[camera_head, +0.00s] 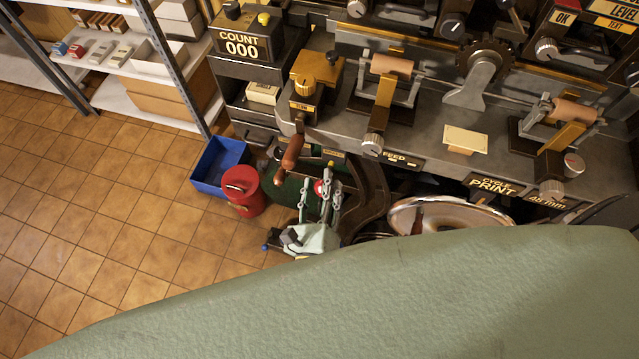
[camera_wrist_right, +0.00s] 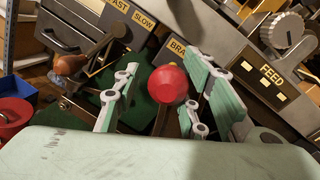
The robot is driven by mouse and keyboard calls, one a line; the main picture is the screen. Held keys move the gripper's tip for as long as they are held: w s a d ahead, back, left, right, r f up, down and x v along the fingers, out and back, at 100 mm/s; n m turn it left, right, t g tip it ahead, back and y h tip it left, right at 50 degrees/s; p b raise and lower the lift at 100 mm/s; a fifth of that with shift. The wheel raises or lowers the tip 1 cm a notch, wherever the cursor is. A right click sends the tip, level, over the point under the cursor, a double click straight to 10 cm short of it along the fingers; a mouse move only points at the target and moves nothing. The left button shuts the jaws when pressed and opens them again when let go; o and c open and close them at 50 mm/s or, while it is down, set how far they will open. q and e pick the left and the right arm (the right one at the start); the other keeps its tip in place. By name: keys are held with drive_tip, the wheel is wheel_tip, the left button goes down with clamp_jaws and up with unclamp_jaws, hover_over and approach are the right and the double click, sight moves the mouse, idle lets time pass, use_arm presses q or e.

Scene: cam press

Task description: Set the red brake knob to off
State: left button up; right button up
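The red brake knob (camera_wrist_right: 168,84) is a round ball on a short stem in the right wrist view, just below a partly hidden label starting "BRA" (camera_wrist_right: 178,48). It also shows small in the head view (camera_head: 320,187). My right gripper (camera_head: 319,178) is low in front of the press. Its fingers (camera_wrist_right: 162,72) are spread, with the knob between them. A gap shows on the knob's left; on the right the finger looks very close, and contact cannot be told. The off mark is not readable. My left gripper is not in view.
A brown-handled lever (camera_wrist_right: 70,64) at the FAST/SLOW plate is left of the gripper. The FEED panel (camera_wrist_right: 268,74) and its grey knob (camera_wrist_right: 283,30) are to the right. A red can (camera_head: 243,190) and blue bin (camera_head: 219,163) stand on the floor. A handwheel (camera_head: 450,205) is close by.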

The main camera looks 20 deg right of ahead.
drive_tip(key=shift+f, duration=0.1)
clamp_jaws()
idle(0.3)
